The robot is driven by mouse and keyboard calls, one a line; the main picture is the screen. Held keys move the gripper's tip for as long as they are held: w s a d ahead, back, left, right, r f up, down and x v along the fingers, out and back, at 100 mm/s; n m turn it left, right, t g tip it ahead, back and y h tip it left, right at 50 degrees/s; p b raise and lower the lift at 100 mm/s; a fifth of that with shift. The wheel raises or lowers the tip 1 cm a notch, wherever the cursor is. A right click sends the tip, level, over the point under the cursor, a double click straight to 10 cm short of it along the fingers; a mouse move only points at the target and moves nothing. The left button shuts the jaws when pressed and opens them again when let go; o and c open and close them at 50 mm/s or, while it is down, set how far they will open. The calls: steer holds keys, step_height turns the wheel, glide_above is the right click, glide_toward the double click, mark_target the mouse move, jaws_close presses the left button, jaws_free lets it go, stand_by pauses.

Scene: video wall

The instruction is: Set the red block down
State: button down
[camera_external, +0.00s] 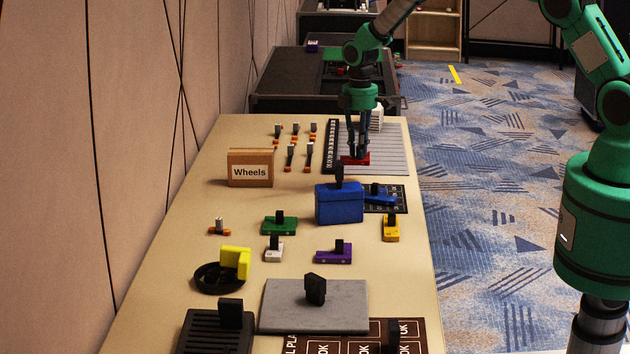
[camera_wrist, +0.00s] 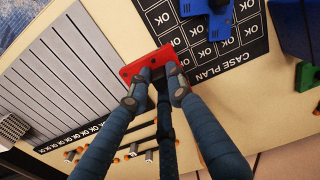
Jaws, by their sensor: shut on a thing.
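The red block (camera_external: 354,160) is at the far part of the table, at the near edge of a grey striped panel. My gripper (camera_external: 356,155) reaches down over it with the fingers closed around its upper part. In the wrist view the red block (camera_wrist: 150,66) sits between the fingertips of my gripper (camera_wrist: 155,84). It lies beside the striped panel (camera_wrist: 60,85) and the black "CASE PLAN" mat (camera_wrist: 222,60). I cannot tell whether its underside touches the table. Part of its top is hidden by the fingers.
A blue box (camera_external: 339,204) with a black handle stands close in front of the gripper. A "Wheels" box (camera_external: 250,168) is to the left. Small orange-footed pegs (camera_external: 290,155) stand behind it. Green (camera_external: 279,225), yellow (camera_external: 391,230) and purple (camera_external: 334,254) blocks sit nearer.

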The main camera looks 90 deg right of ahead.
steer(key=shift+f, duration=0.95)
steer(key=shift+f, duration=0.15)
steer(key=shift+f+b, duration=0.3)
steer(key=shift+f, duration=1.45)
steer(key=shift+f, duration=0.35)
steer(key=c, duration=1.6)
jaws_free()
step_height(320, 180, up, 13)
steer(key=shift+f+p, duration=0.15)
steer(key=shift+p, duration=0.6)
